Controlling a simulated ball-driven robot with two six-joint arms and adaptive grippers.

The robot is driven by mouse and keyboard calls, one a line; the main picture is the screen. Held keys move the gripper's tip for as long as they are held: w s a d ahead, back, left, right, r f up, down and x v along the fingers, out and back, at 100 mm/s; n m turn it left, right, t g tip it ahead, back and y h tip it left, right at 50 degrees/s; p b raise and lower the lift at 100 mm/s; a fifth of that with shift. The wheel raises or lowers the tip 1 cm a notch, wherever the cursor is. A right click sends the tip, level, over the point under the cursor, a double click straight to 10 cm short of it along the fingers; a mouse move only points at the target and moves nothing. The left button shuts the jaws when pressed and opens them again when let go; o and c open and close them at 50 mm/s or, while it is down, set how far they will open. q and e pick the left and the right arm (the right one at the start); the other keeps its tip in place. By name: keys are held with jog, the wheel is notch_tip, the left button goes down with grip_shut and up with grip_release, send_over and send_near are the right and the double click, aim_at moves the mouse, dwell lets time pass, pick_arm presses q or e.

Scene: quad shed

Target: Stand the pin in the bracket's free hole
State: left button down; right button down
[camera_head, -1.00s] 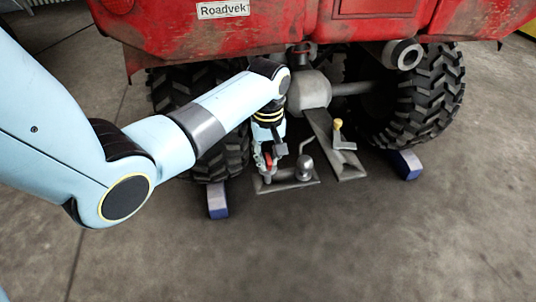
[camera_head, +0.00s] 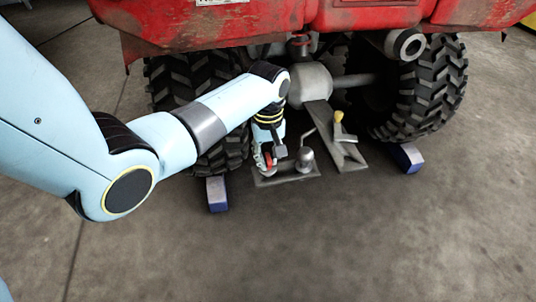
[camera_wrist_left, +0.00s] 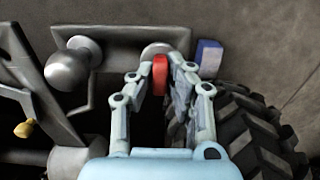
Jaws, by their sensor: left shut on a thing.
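My left gripper (camera_head: 267,168) points down over the left end of the grey bracket plate (camera_head: 300,175). In the left wrist view its two fingers (camera_wrist_left: 160,78) are shut on a small red part (camera_wrist_left: 159,74), which I take to be the top of the pin. The pin's lower part is hidden, so I cannot tell whether it touches the bracket. A round grey shape (camera_wrist_left: 155,48) shows just beyond the red part; I cannot make out a hole. A grey ball (camera_wrist_left: 66,70) stands on the plate, with a bent grey rod beside it. My right gripper is not in view.
The red quad (camera_head: 250,22) overhangs the bracket, with dark tyres (camera_head: 435,95) on both sides. Blue chocks (camera_head: 217,193) (camera_head: 407,158) sit by the tyres. A yellow-knobbed lever (camera_head: 339,117) stands right of the bracket. The concrete floor in front is clear.

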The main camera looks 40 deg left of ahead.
pick_arm(q)
jog(key=shift+f+b, duration=0.4)
jog(key=shift+f, duration=0.6)
jog(key=c, duration=1.2)
grip_release()
